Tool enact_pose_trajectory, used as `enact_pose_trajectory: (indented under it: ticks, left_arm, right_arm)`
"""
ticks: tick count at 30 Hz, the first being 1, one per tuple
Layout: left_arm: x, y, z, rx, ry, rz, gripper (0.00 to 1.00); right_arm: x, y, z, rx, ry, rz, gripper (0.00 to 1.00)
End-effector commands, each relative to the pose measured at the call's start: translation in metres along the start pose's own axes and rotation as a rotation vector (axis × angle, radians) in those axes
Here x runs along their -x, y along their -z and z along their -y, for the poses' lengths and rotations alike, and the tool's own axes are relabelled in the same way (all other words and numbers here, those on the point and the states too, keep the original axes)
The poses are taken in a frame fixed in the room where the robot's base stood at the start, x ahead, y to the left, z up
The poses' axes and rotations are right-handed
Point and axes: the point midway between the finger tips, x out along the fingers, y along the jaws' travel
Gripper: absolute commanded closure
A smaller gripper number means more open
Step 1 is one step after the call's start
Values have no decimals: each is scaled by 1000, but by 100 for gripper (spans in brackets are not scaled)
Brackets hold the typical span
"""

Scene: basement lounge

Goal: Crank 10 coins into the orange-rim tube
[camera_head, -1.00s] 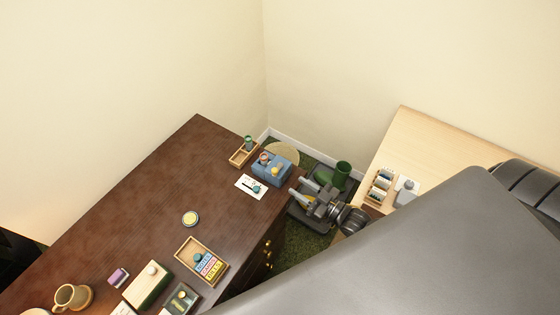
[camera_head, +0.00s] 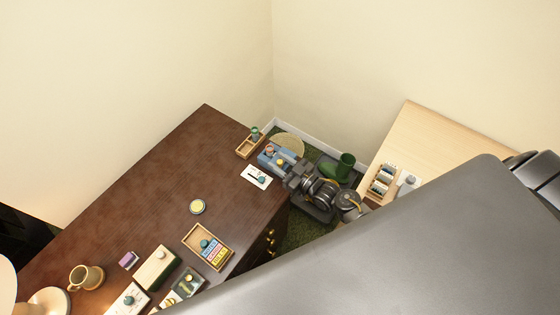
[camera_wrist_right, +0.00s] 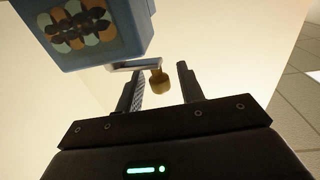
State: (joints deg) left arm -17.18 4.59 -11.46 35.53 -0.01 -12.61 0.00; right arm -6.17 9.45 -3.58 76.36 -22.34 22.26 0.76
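The blue coin machine (camera_head: 267,159) stands at the far right corner of the dark desk, with a small round orange-toned tube top (camera_head: 269,149) on it. In the right wrist view the machine (camera_wrist_right: 90,28) is at upper left, with a patterned panel. Its pale crank arm (camera_wrist_right: 125,66) ends in a yellow-brown knob (camera_wrist_right: 159,84). My right gripper (camera_wrist_right: 163,80) is open, with the knob showing between its fingers; I cannot tell whether they touch it. In the head view the right gripper (camera_head: 289,172) is beside the machine and hides part of it. My left gripper is not in view.
A wooden tray (camera_head: 241,151) with a green tube (camera_head: 255,133) stands behind the machine, and a white card (camera_head: 252,181) lies in front. A yellow-topped round tin (camera_head: 197,207) and a coloured-block tray (camera_head: 188,239) are nearer. The desk's back middle is clear.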

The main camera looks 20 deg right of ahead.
Motion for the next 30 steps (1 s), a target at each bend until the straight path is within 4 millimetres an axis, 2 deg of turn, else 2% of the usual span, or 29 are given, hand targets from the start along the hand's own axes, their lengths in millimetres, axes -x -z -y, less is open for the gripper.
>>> enact_pose_trajectory:
  ticks: [7, 15, 16, 23, 30]
  left_arm:
    - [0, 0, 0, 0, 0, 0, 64]
    - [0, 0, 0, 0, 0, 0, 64]
    - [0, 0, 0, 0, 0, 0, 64]
    - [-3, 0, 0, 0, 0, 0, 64]
    - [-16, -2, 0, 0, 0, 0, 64]
  right_arm:
    - [0, 0, 0, 0, 0, 0, 63]
    - [0, 0, 0, 0, 0, 0, 99]
    - [0, 0, 0, 0, 0, 0, 100]
    - [1, -1, -1, 2, 19, 0, 100]
    - [5, -3, -4, 6, 129, 1, 100]
